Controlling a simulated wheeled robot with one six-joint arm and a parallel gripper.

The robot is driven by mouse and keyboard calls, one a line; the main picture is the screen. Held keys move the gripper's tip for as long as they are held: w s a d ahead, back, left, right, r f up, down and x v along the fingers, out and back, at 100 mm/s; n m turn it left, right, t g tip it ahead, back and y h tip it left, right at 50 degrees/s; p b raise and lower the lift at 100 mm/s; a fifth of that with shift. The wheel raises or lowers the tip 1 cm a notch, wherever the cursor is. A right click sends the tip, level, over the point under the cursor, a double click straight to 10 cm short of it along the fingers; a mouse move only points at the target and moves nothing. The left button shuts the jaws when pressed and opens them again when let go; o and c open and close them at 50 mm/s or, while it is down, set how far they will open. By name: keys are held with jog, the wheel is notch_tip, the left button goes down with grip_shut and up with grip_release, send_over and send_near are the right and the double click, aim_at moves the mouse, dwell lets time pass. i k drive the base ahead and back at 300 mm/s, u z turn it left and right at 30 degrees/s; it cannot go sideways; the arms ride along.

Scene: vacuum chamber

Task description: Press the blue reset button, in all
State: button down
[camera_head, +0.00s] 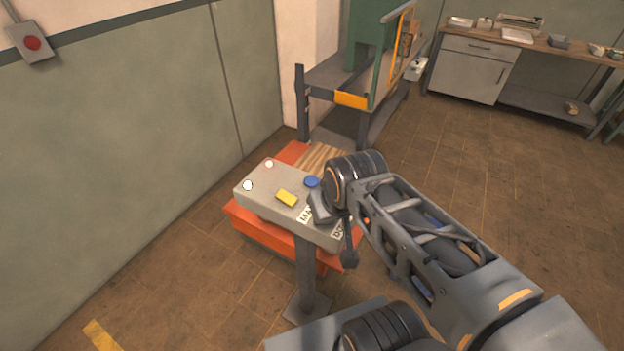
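The blue button (312,182) is a small round cap on the top face of a light grey control box (262,203). It sits near the box's far right side, just left of my wrist. Two pale round buttons or lamps, one at the left (248,185) and one farther back (269,164), are also on the box. My gripper (336,232) is dark grey and at the box's right end, partly hidden by my wrist. I cannot tell whether its fingers are apart or whether it touches the box.
The box stands on a grey post (307,268) in front of a low orange-red structure (262,231). A green machine frame (362,75) is behind. A red round button is on a wall box (33,44) at left. A workbench (475,68) stands back right. Floor at right is clear.

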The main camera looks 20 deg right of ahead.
aim_at(311, 181)
jog(key=z, duration=0.2)
jog(key=k, duration=0.5)
jog(key=z, duration=0.6)
jog(key=k, duration=0.85)
jog(key=u, duration=0.1)
jog(key=i, duration=0.4)
jog(key=u, duration=0.95)
jog(key=i, duration=0.65)
jog(key=u, duration=0.2)
